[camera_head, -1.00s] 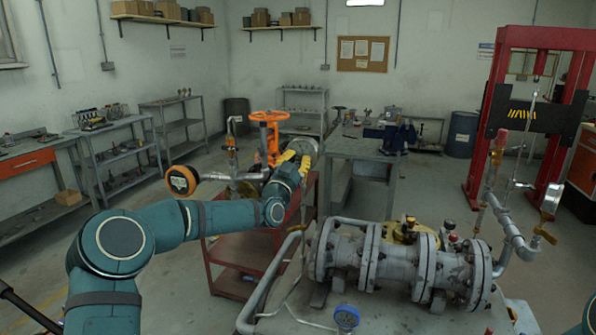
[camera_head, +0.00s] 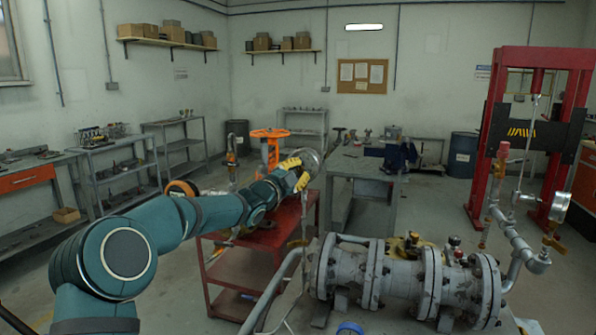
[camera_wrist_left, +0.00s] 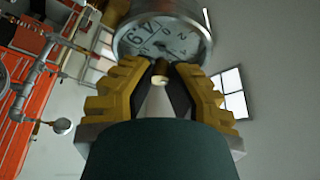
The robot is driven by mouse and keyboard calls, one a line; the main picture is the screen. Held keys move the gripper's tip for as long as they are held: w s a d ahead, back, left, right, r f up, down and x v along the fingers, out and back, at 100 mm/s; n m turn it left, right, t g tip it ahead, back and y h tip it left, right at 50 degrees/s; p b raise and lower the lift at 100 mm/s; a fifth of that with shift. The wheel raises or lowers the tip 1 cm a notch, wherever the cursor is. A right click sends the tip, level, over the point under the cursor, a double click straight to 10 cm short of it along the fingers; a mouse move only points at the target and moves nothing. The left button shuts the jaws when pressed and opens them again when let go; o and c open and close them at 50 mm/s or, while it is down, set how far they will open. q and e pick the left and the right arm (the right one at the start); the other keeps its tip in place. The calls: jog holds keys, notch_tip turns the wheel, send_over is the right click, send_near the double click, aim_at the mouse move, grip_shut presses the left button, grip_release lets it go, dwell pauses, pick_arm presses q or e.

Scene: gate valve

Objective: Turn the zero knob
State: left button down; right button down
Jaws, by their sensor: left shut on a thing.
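A large round dial gauge with a white numbered face (camera_wrist_left: 165,38) fills the top of the left wrist view. Its grey rim (camera_head: 313,162) shows in the head view above the red cart. The zero knob (camera_wrist_left: 160,74), a small brass-coloured piece, sits at the lower edge of the dial. My left gripper (camera_wrist_left: 160,68) has its yellow fingers closed in on both sides of this knob. In the head view the left gripper (camera_head: 297,172) is at the gauge, and its fingers hide the knob there. My right gripper is in neither view.
The red cart (camera_head: 285,235) stands under my left arm. An orange handwheel valve (camera_head: 270,134) rises just behind the arm. A flanged grey pipe assembly (camera_head: 400,275) lies at the front right. A red press frame (camera_head: 478,150) stands farther right, with open floor between.

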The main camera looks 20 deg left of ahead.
pick_arm(q)
jog(key=shift+r+m, duration=0.3)
jog(key=shift+r, duration=0.05)
jog(key=c, duration=1.1)
grip_release()
jog(key=shift+o, duration=1.1)
jog(key=shift+d+f, duration=0.1)
jog(key=shift+f, duration=0.1)
jog(key=shift+s+f, duration=0.1)
jog(key=v, duration=1.2)
